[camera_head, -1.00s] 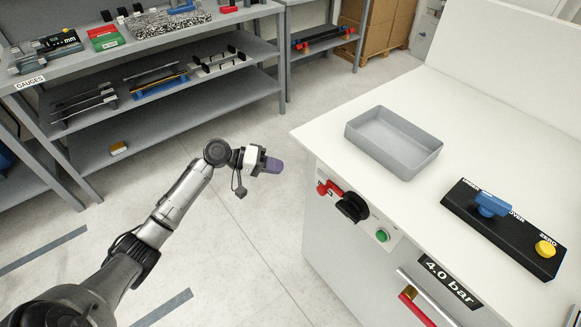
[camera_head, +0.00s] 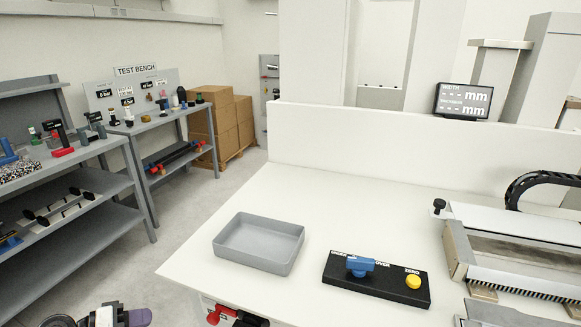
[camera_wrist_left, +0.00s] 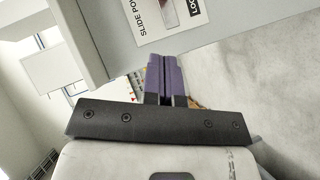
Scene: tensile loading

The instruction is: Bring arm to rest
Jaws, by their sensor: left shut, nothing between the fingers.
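My left gripper (camera_head: 138,317) shows at the bottom left edge of the head view, mostly cut off, over the floor and left of the white worktop (camera_head: 200,268). In the left wrist view its purple fingers (camera_wrist_left: 165,78) lie together, shut and empty. It is apart from the bench and the shelves in the head view. The rest of the left arm is out of the picture. My right gripper is in neither view.
On the worktop are an empty grey tray (camera_head: 258,243) and a black control box (camera_head: 375,279) with blue lever and yellow button. A machine fixture (camera_head: 520,250) is at right. Grey shelves (camera_head: 75,240) stand left, with cardboard boxes (camera_head: 222,125) behind. Floor between is clear.

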